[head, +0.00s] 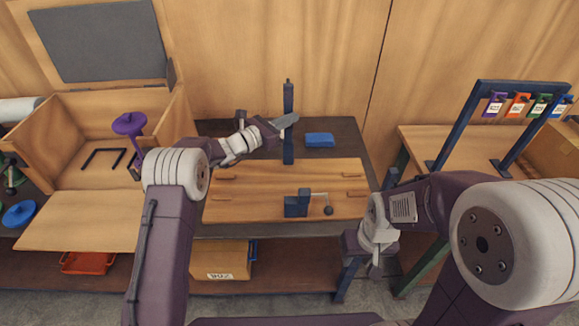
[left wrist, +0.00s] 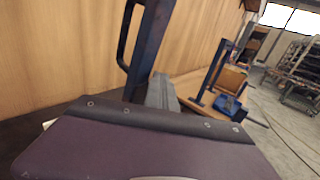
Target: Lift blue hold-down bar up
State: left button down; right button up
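The blue hold-down bar (head: 288,148) stands upright at the back edge of the wooden board in the head view. In the left wrist view the dark blue bar (left wrist: 150,48) rises close by, slightly tilted, with a dark loop handle on its left side. My left gripper (head: 286,121) is at the bar's mid-height in the head view, overlapping it. Its grey fingers (left wrist: 161,93) look closed together, beside the bar; I cannot tell whether they touch it. My right gripper (head: 360,247) hangs low at the table's front right; its fingers are not clear.
The wooden board (head: 250,207) carries a blue latch block (head: 296,204) with a ball knob. A blue box (head: 320,140) lies behind it. An open wooden box (head: 75,110) stands left; a rack with coloured tags (head: 525,87) stands right.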

aim_at(285, 111)
pick_arm(q)
jog(key=shift+w, duration=0.1)
jog(key=shift+w+r, duration=0.25)
jog(key=shift+w, duration=0.55)
jog(key=shift+w+r, duration=0.2)
jog(key=shift+w, duration=0.7)
jog(key=shift+w+p, duration=0.3)
jog(key=shift+s+a+r+b, duration=0.1)
jog(key=shift+s+a+b, duration=0.15)
jog(key=shift+s+b, duration=0.15)
jog(key=s+a+r+b, duration=0.2)
jog(key=s+a+b, duration=0.1)
jog(key=s, duration=0.6)
jog(key=shift+s+a, duration=0.15)
jog(key=shift+a, duration=0.6)
